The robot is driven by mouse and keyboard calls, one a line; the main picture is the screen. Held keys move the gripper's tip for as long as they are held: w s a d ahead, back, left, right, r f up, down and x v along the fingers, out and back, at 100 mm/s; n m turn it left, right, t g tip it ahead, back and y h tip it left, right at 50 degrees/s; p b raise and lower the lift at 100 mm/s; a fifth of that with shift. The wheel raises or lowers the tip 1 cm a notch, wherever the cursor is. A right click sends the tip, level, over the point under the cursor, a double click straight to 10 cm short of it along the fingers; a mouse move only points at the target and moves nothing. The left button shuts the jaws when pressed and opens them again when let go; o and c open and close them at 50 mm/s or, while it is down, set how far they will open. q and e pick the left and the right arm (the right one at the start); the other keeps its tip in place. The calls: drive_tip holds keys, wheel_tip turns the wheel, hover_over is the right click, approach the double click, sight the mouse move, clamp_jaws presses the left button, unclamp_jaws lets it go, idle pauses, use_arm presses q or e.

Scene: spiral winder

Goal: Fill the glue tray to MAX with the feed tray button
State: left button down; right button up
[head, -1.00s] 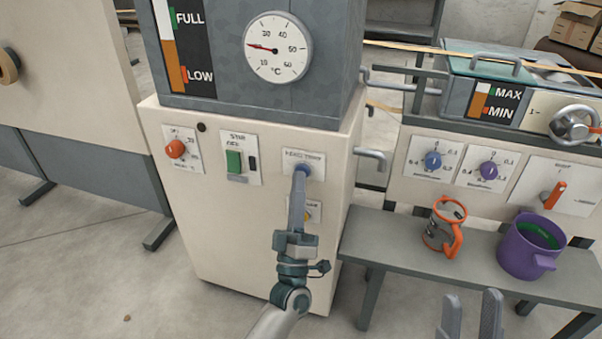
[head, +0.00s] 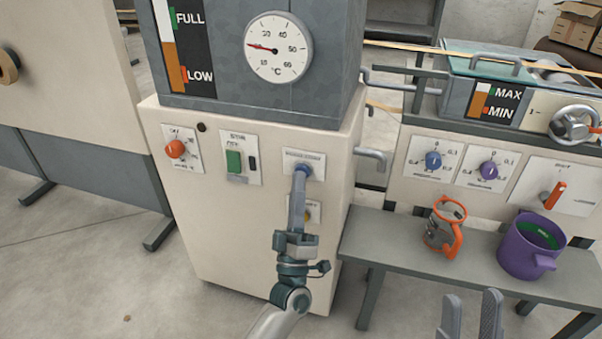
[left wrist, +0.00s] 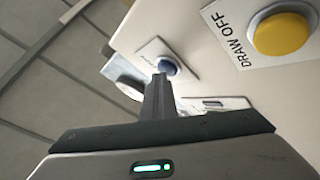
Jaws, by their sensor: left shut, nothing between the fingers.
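The blue feed tray button (head: 306,168) is on the front panel of the cream cabinet; it also shows in the left wrist view (left wrist: 169,64). My left gripper (head: 300,176) is shut and empty, its tip at the button's lower left edge and seemingly touching it. Its fingers also show in the left wrist view (left wrist: 159,82). The glue tray (head: 455,98) is at the upper right. Its level gauge (head: 479,102) shows orange reaching above MIN, close to the MAX mark. My right gripper (head: 470,318) is open and empty at the bottom edge.
A yellow draw off button (left wrist: 281,34) is just below the blue one. The grey tank (head: 228,60) above has a FULL/LOW gauge and a dial. An orange-rimmed jug (head: 440,228) and a purple pot (head: 525,258) stand on the grey bench (head: 385,240).

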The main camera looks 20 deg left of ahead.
use_arm(q)
drive_tip(key=shift+s, duration=0.1)
idle(0.7)
drive_tip(key=shift+s+p, duration=0.4)
drive_tip(key=shift+s, duration=0.35)
drive_tip(key=shift+s, duration=0.15)
drive_tip(key=s+p, duration=0.1)
drive_tip(key=s, duration=0.3)
drive_tip(key=shift+s+a+p, duration=0.1)
drive_tip(key=shift+s+p, duration=0.25)
idle(1.1)
